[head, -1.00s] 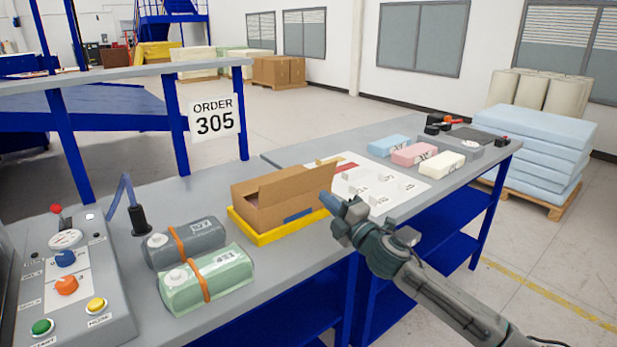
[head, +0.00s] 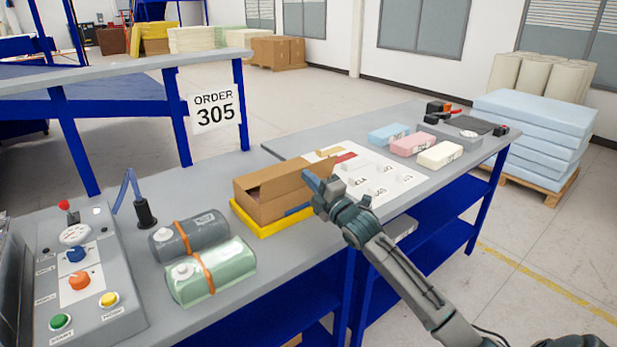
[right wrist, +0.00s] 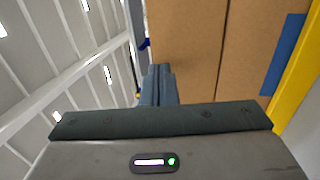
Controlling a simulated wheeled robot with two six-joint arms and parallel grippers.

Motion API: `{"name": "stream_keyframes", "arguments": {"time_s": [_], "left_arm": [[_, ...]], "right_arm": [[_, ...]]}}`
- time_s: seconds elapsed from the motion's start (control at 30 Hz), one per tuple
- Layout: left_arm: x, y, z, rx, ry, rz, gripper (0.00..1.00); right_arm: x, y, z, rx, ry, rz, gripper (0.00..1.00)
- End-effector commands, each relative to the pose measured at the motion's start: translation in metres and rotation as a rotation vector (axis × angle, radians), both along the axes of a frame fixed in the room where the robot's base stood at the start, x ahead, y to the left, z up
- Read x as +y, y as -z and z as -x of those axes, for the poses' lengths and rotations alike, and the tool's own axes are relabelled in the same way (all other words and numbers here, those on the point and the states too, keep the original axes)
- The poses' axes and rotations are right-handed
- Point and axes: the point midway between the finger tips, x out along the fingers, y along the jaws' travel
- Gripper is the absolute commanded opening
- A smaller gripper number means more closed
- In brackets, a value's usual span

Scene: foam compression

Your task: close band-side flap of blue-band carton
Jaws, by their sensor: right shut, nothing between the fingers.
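The brown carton (head: 282,211) sits in a shallow yellow tray (head: 246,221) on the grey table, with part of its blue band (head: 298,210) showing low on the near side. Its band-side flap (head: 285,190) lies low over the top, and a dark gap shows toward the left end. My right gripper (head: 312,182) is shut and empty at the carton's right end, by the flap. In the right wrist view its fingers (right wrist: 158,85) overlap the edge of the brown cardboard (right wrist: 190,50); I cannot tell whether they touch. The blue band (right wrist: 284,55) shows there too. My left gripper is out of view.
Grey and green strapped rolls (head: 212,272) lie left of the carton, beside a control panel (head: 85,285). A white sheet with small blocks (head: 378,190) and blue, pink and cream blocks (head: 440,154) lie to the right. An order 305 sign (head: 214,109) hangs behind.

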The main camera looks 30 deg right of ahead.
Motion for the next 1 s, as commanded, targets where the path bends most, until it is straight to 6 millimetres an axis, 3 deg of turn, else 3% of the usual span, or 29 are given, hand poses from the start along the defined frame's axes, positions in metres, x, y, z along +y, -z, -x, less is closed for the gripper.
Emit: {"name": "stream_keyframes", "arguments": {"time_s": [0.67,1.0], "left_arm": [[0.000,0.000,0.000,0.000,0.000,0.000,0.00],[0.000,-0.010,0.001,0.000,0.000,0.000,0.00]], "right_arm": [[0.001,-0.003,-0.007,0.006,-0.002,0.002,0.00],[0.001,-0.011,-0.012,0.111,-0.002,0.011,0.00]]}}
